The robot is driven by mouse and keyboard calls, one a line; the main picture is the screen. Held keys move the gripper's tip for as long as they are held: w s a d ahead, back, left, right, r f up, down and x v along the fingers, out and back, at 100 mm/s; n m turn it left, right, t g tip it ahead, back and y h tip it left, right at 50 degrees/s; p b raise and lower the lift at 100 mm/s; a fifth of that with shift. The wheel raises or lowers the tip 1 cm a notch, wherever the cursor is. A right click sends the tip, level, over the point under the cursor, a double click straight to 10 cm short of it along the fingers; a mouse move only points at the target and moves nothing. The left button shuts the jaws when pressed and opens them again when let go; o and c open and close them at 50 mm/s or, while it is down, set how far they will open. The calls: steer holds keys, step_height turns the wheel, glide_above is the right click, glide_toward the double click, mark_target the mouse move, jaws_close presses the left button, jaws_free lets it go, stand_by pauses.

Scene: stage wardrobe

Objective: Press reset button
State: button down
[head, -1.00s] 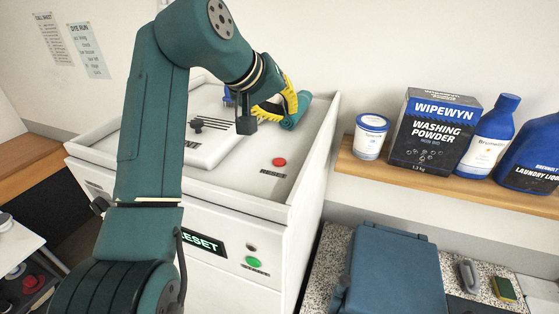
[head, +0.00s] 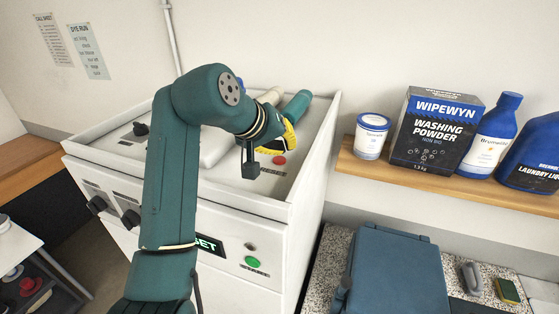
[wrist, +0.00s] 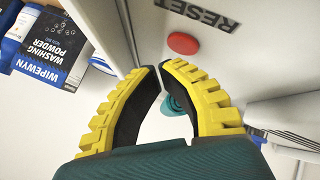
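The red reset button (head: 279,160) sits on the white machine's top panel near its right side, with a "RESET" label by it. It also shows in the wrist view (wrist: 183,43), just beyond my fingertips. My gripper (head: 283,143) is above the panel close to the button; its yellow and black fingers lean together. In the wrist view my gripper (wrist: 159,67) has its fingertips almost meeting, with nothing held between them. The button is clear of the fingertips there, and no contact shows. The machine's front display (head: 209,244) is lit green and partly hidden by my arm.
A green button (head: 252,262) and dark knobs (head: 130,218) are on the machine's front. A raised rim (head: 313,150) borders its top on the right. A shelf (head: 440,187) with a washing powder box (head: 435,133) and bottles stands right. A blue case (head: 395,275) lies below.

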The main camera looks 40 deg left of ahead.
mark_target(283, 159)
steer(key=shift+f, duration=0.1)
stand_by(1.1)
steer(key=shift+f, duration=0.3)
steer(key=shift+f, duration=0.45)
stand_by(0.6)
steer(key=shift+r+p, duration=0.8)
steer(key=shift+r, duration=0.05)
steer(key=shift+r, duration=2.5)
